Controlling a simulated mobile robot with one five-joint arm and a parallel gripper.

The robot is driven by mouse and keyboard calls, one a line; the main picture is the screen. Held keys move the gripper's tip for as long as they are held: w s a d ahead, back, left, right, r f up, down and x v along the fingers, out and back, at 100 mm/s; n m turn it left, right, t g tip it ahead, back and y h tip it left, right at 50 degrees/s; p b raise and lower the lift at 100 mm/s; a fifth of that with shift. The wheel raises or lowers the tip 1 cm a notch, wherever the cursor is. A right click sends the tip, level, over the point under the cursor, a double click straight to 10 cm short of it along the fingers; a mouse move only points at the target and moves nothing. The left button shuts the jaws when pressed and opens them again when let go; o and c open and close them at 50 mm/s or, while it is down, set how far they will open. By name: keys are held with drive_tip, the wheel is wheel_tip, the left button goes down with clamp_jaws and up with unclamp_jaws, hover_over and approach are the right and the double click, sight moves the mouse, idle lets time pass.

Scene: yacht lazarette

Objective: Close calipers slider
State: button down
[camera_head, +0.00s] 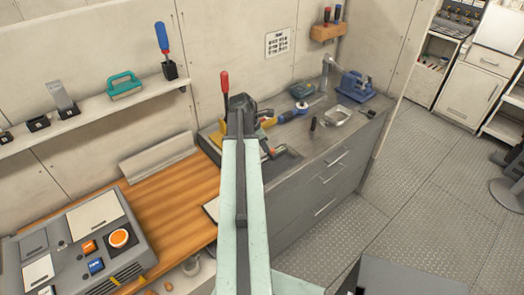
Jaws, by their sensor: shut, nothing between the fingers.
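I cannot pick out the calipers or their slider for sure; my arm covers part of the counter where small tools lie. My gripper (241,103) is the dark end of my arm, over the left part of the grey counter (295,150). It is shut and appears empty, with its fingertips hard to make out. Close around it show a red upright handle (225,82), a yellow item (217,136) and a blue round-ended tool (286,117).
A metal tray (338,117) and a blue vise-like device (356,86) stand at the counter's right. A wooden bench (165,205) and a grey control panel (75,250) lie left. A wall shelf (100,104) holds tools. The floor (415,190) at right is mostly clear.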

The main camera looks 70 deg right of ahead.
drive_tip(key=shift+s, duration=0.3)
drive_tip(key=shift+w, duration=0.15)
drive_tip(key=shift+w+a, duration=1.05)
drive_tip(key=shift+a, duration=0.05)
drive_tip(key=shift+w+a+r+p, duration=0.25)
drive_tip(key=shift+w+r+p, duration=0.15)
drive_tip(key=shift+r+p, duration=0.1)
drive_tip(key=shift+w+a+r+p, duration=0.2)
drive_tip(key=shift+w+r+p, duration=0.15)
drive_tip(key=shift+r, duration=0.1)
drive_tip(key=p+v, duration=0.7)
drive_tip(key=v, duration=0.1)
drive_tip(key=shift+w+p, duration=0.2)
drive_tip(key=shift+p, duration=0.1)
drive_tip(key=shift+a, duration=0.1)
